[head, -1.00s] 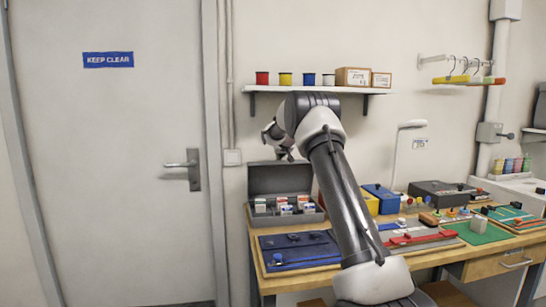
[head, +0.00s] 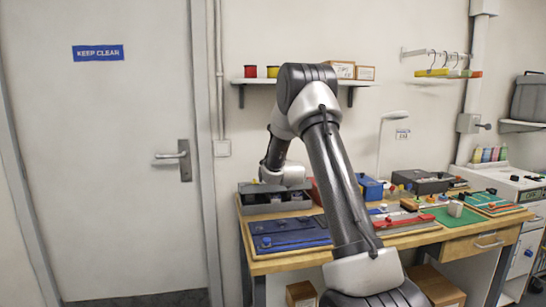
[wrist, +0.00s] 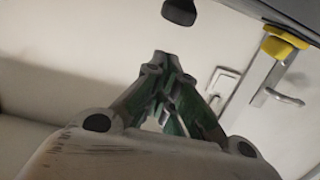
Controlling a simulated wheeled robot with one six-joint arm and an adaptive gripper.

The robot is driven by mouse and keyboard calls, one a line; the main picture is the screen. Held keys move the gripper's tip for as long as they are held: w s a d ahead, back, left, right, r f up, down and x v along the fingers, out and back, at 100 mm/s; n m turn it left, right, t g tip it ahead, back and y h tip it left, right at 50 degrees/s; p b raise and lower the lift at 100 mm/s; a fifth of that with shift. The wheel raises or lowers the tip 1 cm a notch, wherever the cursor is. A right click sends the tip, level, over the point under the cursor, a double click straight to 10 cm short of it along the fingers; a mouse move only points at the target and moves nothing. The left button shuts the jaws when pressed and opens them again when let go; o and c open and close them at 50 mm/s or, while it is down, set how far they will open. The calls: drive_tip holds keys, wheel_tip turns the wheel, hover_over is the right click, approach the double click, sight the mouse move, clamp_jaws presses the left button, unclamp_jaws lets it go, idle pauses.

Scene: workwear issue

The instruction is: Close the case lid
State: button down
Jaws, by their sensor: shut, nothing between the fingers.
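The grey case (head: 275,208) sits at the back left of the workbench, in the head view. Its lid no longer shows standing upright behind it. My wrist covers part of the case, so I cannot tell how far down the lid is. Small dark and light shapes show along the case's top. My gripper (wrist: 160,57) is shut and empty in the wrist view. In the head view its fingers are hidden by my own arm, low over the case. I cannot tell whether they touch it.
A blue box (head: 370,187) and a dark case (head: 420,182) stand to the right. A shelf (head: 300,83) is above. A door (head: 110,180) is at left.

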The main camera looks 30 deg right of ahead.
drive_tip(key=s+a+f, duration=0.1)
drive_tip(key=s+f, duration=0.5)
drive_tip(key=f, duration=0.4)
drive_tip(key=shift+s+a+f, duration=0.25)
drive_tip(key=shift+a, duration=0.15)
drive_tip(key=shift+s, duration=0.1)
drive_tip(key=v, duration=1.1)
drive_tip(key=shift+s+r, duration=0.3)
drive_tip(key=shift+r, duration=0.1)
drive_tip(key=shift+a, duration=0.1)
idle(0.3)
